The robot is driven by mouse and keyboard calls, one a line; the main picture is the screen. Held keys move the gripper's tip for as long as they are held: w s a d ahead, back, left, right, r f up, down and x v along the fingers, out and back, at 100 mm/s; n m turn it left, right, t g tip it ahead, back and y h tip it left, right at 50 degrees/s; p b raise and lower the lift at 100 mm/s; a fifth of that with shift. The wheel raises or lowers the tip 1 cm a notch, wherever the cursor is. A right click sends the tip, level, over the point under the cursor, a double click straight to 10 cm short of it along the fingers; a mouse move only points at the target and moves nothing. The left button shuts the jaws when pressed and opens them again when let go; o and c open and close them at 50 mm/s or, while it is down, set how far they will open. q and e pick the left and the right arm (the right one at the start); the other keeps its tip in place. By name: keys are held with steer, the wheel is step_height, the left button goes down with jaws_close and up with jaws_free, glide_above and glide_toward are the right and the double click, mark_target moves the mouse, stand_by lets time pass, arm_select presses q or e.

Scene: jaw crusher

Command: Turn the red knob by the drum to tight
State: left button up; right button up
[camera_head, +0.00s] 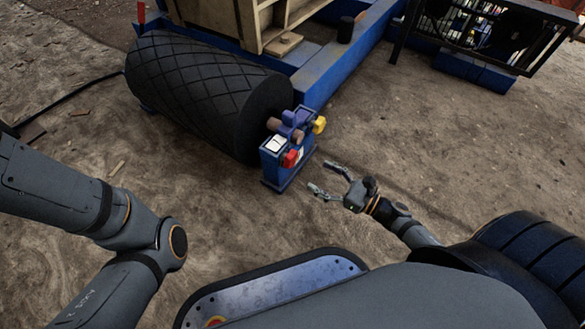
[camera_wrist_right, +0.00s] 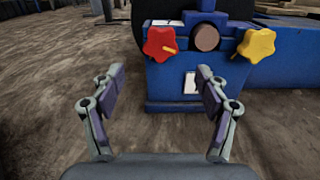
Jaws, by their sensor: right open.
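The red knob (camera_head: 290,158) sits on the near side of a blue bearing block (camera_head: 272,170) at the end of the black drum (camera_head: 205,88). In the right wrist view the red knob (camera_wrist_right: 160,44) is star-shaped with a small yellow mark, upper middle. A yellow knob (camera_wrist_right: 257,44) is on the block's right side; it also shows in the head view (camera_head: 319,125). My right gripper (camera_head: 318,180) is open and empty, apart from the block. In the wrist view its fingers (camera_wrist_right: 158,88) are spread, below the red knob. My left gripper is out of view.
A blue frame (camera_head: 345,55) with a wooden crate-like part (camera_head: 262,20) stands behind the drum. A black mesh guard (camera_head: 480,35) is at the upper right. Bare dirt ground (camera_head: 440,150) lies open right of the block.

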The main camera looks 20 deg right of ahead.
mark_target(293, 161)
steer(key=b+x, duration=0.4)
steer(key=x, duration=0.5)
steer(key=shift+w, duration=0.1)
steer(key=shift+w+a, duration=0.45)
steer(key=shift+w, duration=0.05)
steer(key=c, duration=1.2)
